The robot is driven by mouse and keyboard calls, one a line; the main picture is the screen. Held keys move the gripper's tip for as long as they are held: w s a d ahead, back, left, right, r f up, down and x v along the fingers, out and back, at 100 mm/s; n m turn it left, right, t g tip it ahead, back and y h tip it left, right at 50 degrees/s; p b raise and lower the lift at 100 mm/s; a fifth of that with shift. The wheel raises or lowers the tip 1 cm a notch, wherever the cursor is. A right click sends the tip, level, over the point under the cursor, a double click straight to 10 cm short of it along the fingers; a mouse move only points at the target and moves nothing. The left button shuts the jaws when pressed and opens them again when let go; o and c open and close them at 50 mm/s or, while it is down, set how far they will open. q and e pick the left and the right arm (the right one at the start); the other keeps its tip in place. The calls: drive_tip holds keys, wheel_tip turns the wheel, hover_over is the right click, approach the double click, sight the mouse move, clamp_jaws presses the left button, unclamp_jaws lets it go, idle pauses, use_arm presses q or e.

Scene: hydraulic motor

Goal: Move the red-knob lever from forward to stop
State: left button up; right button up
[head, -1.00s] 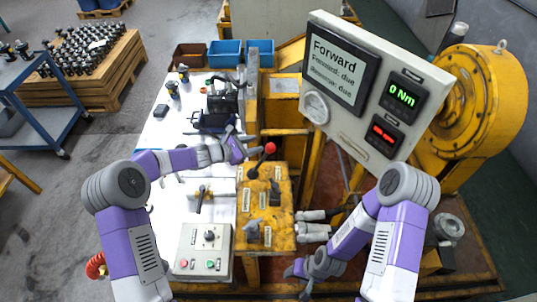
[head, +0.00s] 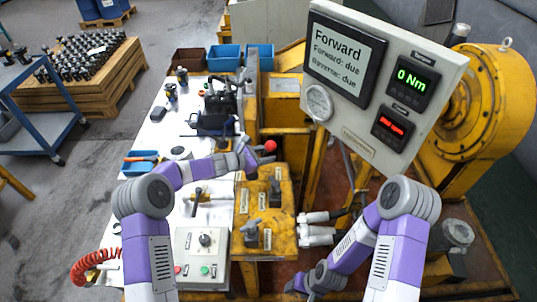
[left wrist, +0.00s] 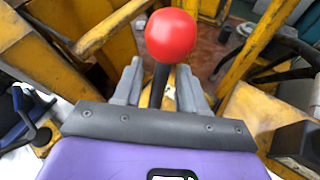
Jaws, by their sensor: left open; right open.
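The red knob (head: 270,146) tops a dark lever at the back of the yellow control box (head: 284,232). My left gripper (head: 250,156) is open beside the lever, just below the knob. In the left wrist view the red knob (left wrist: 171,35) stands above the open left fingers (left wrist: 160,84). The lever shaft (left wrist: 158,82) shows between them, with no clear grip on it. My right gripper (head: 299,284) is open, low in the head view, away from the lever. The display (head: 342,57) reads "Forward", with "Forward: due" and "Reverse: due" below.
Other levers stand on the yellow box, including a grey one (head: 251,229). A grey button box (head: 202,257) sits at the front of the white table. Hose fittings (head: 316,235) stick out right of the yellow box. The torque readout (head: 411,80) shows 0 Nm.

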use_arm(q)
drive_tip(key=shift+x, duration=0.9)
drive_tip(key=shift+c, duration=0.4)
clamp_jaws()
